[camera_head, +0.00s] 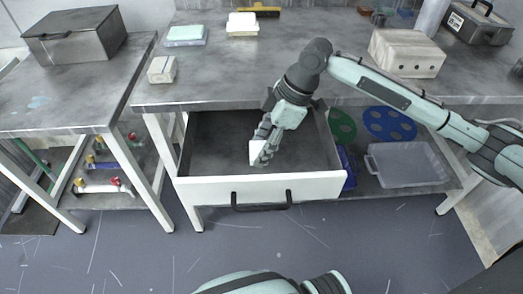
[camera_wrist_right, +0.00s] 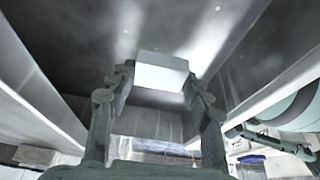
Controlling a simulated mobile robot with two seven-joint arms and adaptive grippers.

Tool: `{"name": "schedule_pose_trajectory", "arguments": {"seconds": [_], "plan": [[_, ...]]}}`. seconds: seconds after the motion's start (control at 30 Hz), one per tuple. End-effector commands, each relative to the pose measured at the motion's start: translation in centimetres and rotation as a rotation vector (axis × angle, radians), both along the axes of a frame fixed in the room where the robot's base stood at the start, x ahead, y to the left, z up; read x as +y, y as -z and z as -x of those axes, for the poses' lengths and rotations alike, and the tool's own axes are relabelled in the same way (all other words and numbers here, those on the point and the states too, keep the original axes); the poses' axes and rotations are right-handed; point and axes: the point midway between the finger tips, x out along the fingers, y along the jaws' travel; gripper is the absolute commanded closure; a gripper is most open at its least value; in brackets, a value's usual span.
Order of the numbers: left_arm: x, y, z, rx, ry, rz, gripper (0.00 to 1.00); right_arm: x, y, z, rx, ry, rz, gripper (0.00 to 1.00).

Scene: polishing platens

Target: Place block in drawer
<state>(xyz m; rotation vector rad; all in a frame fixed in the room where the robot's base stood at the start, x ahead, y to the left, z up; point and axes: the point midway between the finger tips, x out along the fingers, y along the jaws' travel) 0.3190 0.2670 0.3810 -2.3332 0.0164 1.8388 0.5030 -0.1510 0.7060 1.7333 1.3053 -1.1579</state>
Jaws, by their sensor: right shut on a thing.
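The drawer (camera_head: 215,187) under the grey table is pulled open, with a white front and a dark handle (camera_head: 261,203). My right gripper (camera_head: 263,152) reaches down inside the open drawer, near its middle. It is shut on a small white block (camera_head: 256,149). In the wrist view the block (camera_wrist_right: 162,72) sits between the two fingertips, with the dark drawer floor (camera_wrist_right: 75,50) beyond it. I cannot tell whether the block touches the floor. The drawer shows no other object inside. My left gripper is not in view.
A small pale block (camera_head: 162,70), stacked sponge-like pads (camera_head: 186,36) and a wooden block with holes (camera_head: 405,53) stand on the table. A metal box (camera_head: 77,35) sits on the left table. Green and blue discs (camera_head: 389,124) and a clear tray (camera_head: 408,165) lie on the lower shelf right of the drawer.

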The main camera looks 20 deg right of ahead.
Motion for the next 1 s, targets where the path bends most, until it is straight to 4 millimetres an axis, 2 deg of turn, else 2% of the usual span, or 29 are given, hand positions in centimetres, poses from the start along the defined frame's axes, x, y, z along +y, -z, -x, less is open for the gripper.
{"name": "schedule_pose_trajectory", "arguments": {"seconds": [0.03, 0.13, 0.5, 0.53, 0.67, 1.0], "plan": [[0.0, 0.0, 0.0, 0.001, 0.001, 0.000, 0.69, 0.0, 1.0, 0.1, 0.003, 0.001, 0.000, 0.83], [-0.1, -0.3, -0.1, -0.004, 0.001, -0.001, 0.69, 0.0, 2.1, 0.0, 0.001, 0.001, 0.000, 0.83], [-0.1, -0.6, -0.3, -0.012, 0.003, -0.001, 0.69, 0.0, 2.4, 0.0, -0.001, 0.000, 0.000, 0.83], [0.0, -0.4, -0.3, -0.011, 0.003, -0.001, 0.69, 0.0, 2.4, 0.0, -0.001, 0.000, 0.001, 0.47], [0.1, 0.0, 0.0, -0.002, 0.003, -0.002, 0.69, 0.0, 2.4, 0.0, -0.001, 0.000, 0.001, 0.31], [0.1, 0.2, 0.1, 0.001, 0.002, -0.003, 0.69, 0.0, 2.3, 0.0, -0.002, 0.001, 0.001, 0.30]]}}
